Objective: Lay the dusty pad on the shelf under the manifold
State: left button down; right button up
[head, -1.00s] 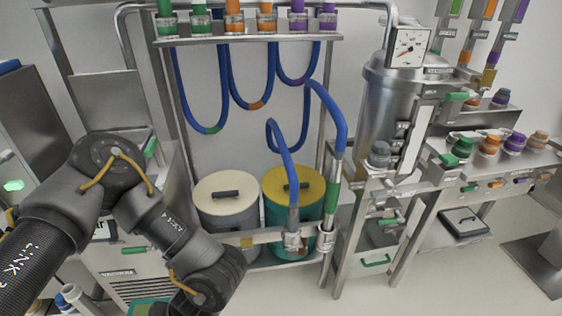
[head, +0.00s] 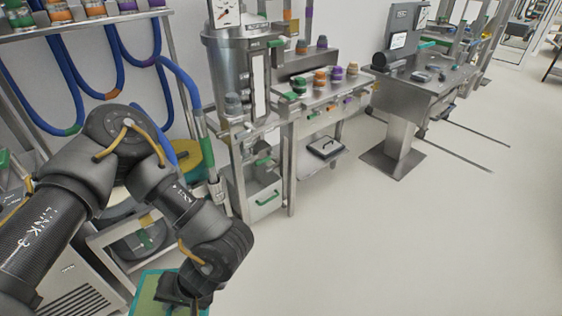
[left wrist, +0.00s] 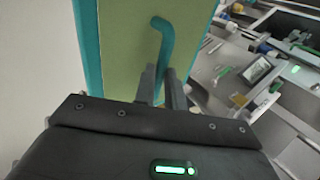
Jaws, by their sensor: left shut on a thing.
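The pad (head: 146,294), a flat green panel with a teal border, shows at the bottom of the head view, partly hidden by my left arm. My left gripper (head: 182,292) is at it. In the left wrist view the pad (left wrist: 118,50) fills the upper middle, and my left gripper (left wrist: 162,78) is shut on its teal bent handle (left wrist: 163,40). The manifold (head: 322,92), with green, orange and purple fittings, stands right of the steel tank. A low shelf (head: 300,168) under it bears a dark-topped flat device (head: 326,148). My right gripper is out of view.
A steel tank (head: 228,75) and a drawer with a green handle (head: 265,200) stand left of the manifold. A steel pedestal table (head: 398,135) stands to its right. The floor in front (head: 390,250) is clear.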

aim_at(300, 162)
jog(key=z, duration=0.6)
jog(key=i, duration=0.7)
jog(key=z, duration=1.2)
jog(key=i, duration=3)
jog(key=u, duration=1.65)
jog(key=i, duration=0.7)
jog(key=u, duration=0.7)
